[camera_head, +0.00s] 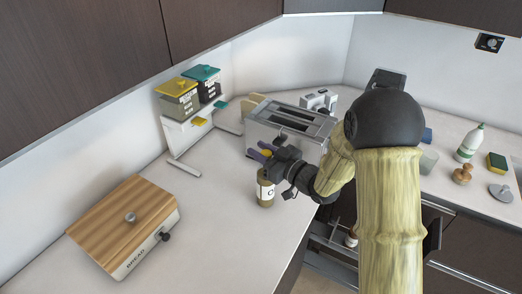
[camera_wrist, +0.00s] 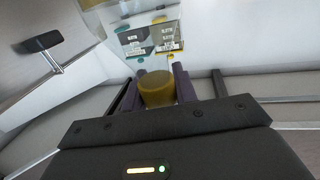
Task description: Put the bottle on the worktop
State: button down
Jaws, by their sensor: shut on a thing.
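A small brown bottle (camera_head: 265,190) with a pale label marked "C" is upright over the worktop (camera_head: 225,215), in front of the toaster. My gripper (camera_head: 262,155) is shut on it near its top, with the purple fingers on either side. In the wrist view the bottle's yellow cap (camera_wrist: 157,88) shows between the fingertips (camera_wrist: 160,85). The bottle's base is at or just above the worktop; I cannot tell if it touches. The lower body is hidden in the wrist view.
A toaster (camera_head: 290,128) stands just behind my gripper. A wooden-lidded bread box (camera_head: 125,222) is at left, and a rack with yellow and teal canisters (camera_head: 190,98) is at the back. A white bottle (camera_head: 468,145) stands far right. Worktop between bread box and bottle is clear.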

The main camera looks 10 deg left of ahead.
jog(key=shift+w+f, duration=0.1)
jog(key=shift+f, duration=0.05)
jog(key=c, duration=1.1)
grip_release()
jog(key=shift+r, duration=0.2)
jog(key=b+v, duration=0.2)
jog(key=v, duration=1)
jog(key=shift+b, duration=0.4)
jog(key=shift+w+f, duration=0.1)
jog(key=shift+f, duration=0.05)
